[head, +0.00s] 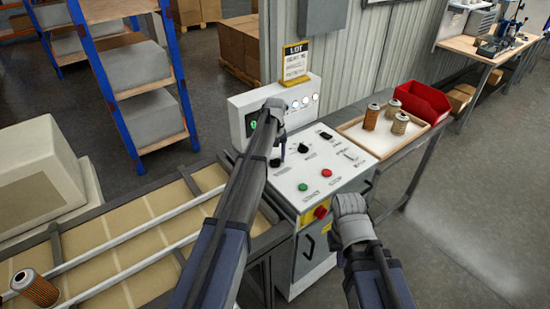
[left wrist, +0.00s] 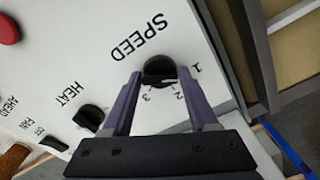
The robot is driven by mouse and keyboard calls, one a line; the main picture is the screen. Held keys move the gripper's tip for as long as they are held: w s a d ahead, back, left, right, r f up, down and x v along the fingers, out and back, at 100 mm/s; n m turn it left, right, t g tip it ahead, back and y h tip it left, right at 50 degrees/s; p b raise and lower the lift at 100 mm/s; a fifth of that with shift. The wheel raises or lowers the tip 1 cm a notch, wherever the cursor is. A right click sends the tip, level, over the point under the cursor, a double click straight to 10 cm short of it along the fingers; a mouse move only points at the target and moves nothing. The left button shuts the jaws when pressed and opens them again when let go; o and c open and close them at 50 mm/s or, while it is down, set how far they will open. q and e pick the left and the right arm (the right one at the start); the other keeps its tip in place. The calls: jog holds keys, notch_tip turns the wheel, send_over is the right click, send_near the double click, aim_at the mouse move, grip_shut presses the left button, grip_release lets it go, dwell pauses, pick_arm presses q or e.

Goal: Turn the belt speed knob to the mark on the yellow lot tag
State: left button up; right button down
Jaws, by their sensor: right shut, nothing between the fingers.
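The belt speed knob (left wrist: 158,68) is black and sits by the word SPEED on the white panel (head: 316,178), with marks 1, 2 and 3 around it. My left gripper (head: 281,150) is over the panel. In the left wrist view its two fingers (left wrist: 160,76) stand apart on either side of the knob; whether they touch it I cannot tell. A light line shows on the knob, but its exact setting is unclear. The yellow lot tag (head: 296,62) stands behind the panel; its print is too small to read. My right gripper (head: 350,203) is shut and empty at the panel's front right.
The heat knob (left wrist: 90,117) is beside the speed knob. A green button (head: 303,187), a red button (head: 326,173) and a red stop button (head: 321,212) are on the console. Right are a cartridge tray (head: 375,149) and red bin (head: 424,103); left is the conveyor (head: 125,245).

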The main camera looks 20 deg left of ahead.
aim_at(275, 159)
pick_arm(q)
jog(key=o, duration=0.4)
jog(key=shift+r, duration=0.15)
notch_tip(275, 159, up, 8)
jog(key=p, duration=0.8)
jog(key=shift+f, duration=0.2)
jog(key=s+d+f+m+b, duration=0.2)
jog(key=s+d, duration=0.3)
jog(key=s, duration=0.7)
jog(key=s+d+f+m+b, duration=0.2)
jog(key=s+d, duration=0.4)
jog(key=s, duration=0.6)
jog(key=s+d+f+m+y+b, duration=0.1)
jog(key=s+d+m, duration=0.3)
jog(key=s, duration=0.8)
jog(key=shift+s+d+f+b, duration=0.2)
jog(key=shift+d+f+b, duration=0.2)
jog(key=shift+d+b, duration=0.35)
